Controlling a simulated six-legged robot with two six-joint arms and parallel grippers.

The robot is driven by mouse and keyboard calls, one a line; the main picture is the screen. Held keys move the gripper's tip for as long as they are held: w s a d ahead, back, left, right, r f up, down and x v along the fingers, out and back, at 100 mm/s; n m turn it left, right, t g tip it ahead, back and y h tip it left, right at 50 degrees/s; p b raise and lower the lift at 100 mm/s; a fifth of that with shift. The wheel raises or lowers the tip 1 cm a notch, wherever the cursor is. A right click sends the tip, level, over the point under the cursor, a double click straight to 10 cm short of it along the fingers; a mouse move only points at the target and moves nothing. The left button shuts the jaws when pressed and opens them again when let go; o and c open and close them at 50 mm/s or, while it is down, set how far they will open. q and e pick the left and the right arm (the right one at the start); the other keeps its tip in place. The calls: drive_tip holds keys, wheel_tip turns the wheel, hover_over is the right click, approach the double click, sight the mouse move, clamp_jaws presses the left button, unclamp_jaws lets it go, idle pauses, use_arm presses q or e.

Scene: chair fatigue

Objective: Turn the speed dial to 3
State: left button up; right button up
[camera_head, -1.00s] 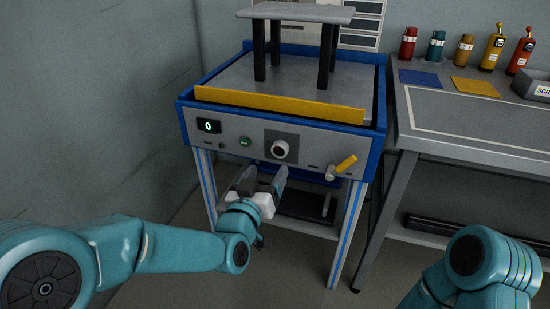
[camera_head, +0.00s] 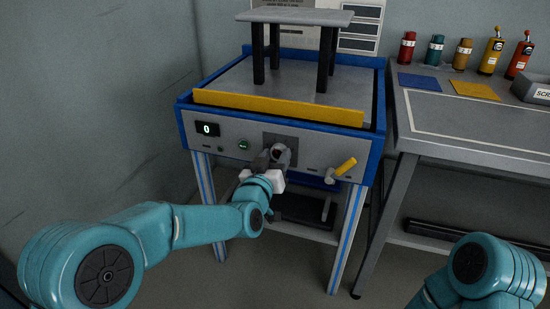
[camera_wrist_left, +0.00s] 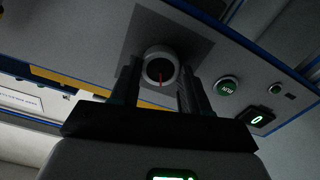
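The speed dial (camera_head: 279,151) is a round knob on a dark square plate on the machine's front panel, partly hidden by my left gripper in the head view. My left gripper (camera_head: 273,157) is at the dial. In the left wrist view its dark fingers (camera_wrist_left: 158,85) stand apart on either side of the dial; contact cannot be told. My right gripper is out of view.
The panel has a display (camera_head: 207,129) reading 0, a green button (camera_head: 244,145) and a yellow-handled lever (camera_head: 341,170). A yellow bar (camera_head: 280,107) and a stool (camera_head: 295,16) are above on the machine. A grey workbench (camera_head: 470,125) stands at the right.

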use_arm(q)
drive_tip(key=shift+m, duration=0.4)
drive_tip(key=m, duration=0.8)
drive_tip(key=shift+d+m, duration=0.1)
drive_tip(key=shift+m, duration=0.2)
drive_tip(key=m, duration=0.5)
drive_tip(key=m+p, duration=0.1)
drive_tip(key=m, duration=0.4)
drive_tip(key=shift+d+f, duration=0.1)
drive_tip(key=shift+f, duration=0.05)
drive_tip(key=shift+m, duration=0.4)
drive_tip(key=o, duration=1.1)
drive_tip(key=shift+c, duration=0.2)
